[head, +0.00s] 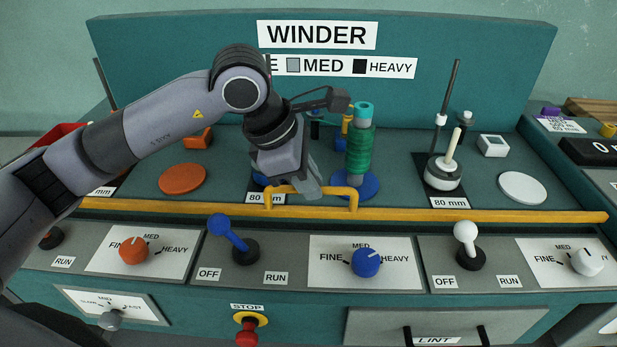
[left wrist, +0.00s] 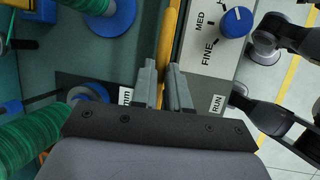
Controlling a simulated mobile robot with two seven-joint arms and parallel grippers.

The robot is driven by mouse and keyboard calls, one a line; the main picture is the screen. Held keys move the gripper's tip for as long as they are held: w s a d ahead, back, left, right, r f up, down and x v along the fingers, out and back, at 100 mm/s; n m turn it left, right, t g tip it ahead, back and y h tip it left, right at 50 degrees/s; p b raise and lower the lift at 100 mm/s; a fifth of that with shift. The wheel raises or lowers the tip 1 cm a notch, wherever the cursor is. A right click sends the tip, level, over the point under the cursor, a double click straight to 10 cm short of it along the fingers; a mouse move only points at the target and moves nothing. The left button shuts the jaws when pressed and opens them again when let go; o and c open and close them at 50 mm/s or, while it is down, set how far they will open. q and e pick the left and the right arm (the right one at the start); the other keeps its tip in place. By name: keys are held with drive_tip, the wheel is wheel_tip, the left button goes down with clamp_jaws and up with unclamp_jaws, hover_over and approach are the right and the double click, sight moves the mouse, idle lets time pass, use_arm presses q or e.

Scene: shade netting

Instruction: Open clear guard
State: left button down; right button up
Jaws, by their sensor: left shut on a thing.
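The clear guard shows mainly by its yellow handle (head: 335,190), a raised bar on the long yellow rail (head: 480,215) along the front edge of the winder deck. I cannot make out its clear pane. My left gripper (head: 307,190) reaches down from the left and is shut on the handle near its middle. In the left wrist view the two grey fingers (left wrist: 163,80) stand on either side of a yellow bar (left wrist: 168,35). The contact itself is partly hidden.
A green spool (head: 360,153) stands on a blue disc just behind the handle. A blue lever (head: 228,234) and a blue knob (head: 366,262) are on the front panel below. A white lever (head: 466,237) stands to the right, and a red stop button (head: 247,335) is lower down.

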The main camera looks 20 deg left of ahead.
use_arm(q)
drive_tip(key=c, duration=1.1)
unclamp_jaws()
drive_tip(key=v, duration=0.7)
drive_tip(key=shift+s, duration=0.1)
